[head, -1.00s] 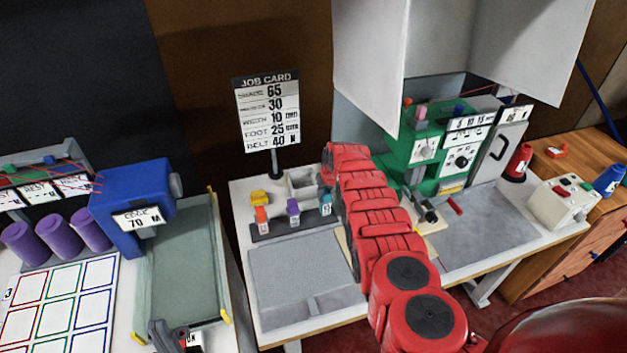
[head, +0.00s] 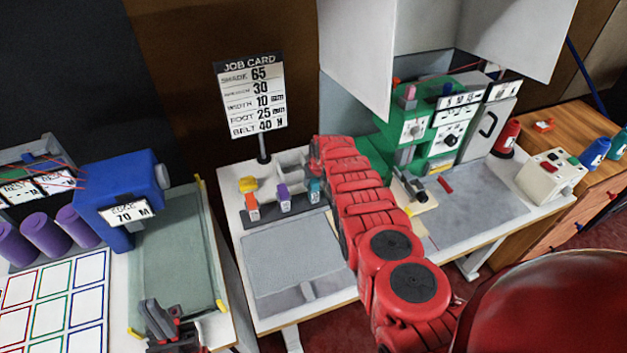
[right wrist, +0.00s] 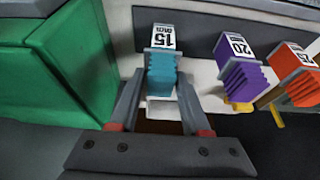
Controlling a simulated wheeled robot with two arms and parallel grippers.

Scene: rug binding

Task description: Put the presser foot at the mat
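Three colored presser feet stand in a row on a dark rack: orange (head: 252,207), purple (head: 284,197) and teal (head: 315,190). In the right wrist view their labels show: teal (right wrist: 161,75) 15, purple (right wrist: 240,75) 20, and orange (right wrist: 297,78) apparently 25. My right gripper (right wrist: 160,82) is open, its fingers on either side of the teal foot; contact cannot be told. In the head view my red right arm hides that gripper. A grey mat (head: 290,255) lies before the rack. My left gripper (head: 165,322) is low at the left, over the green-grey bed; its opening is unclear.
The job card (head: 251,95) reads foot 25. A green machine (head: 430,125) stands right of my arm, with another grey surface (head: 475,200) before it. A blue edge unit (head: 125,205) and purple rolls (head: 45,235) are at left.

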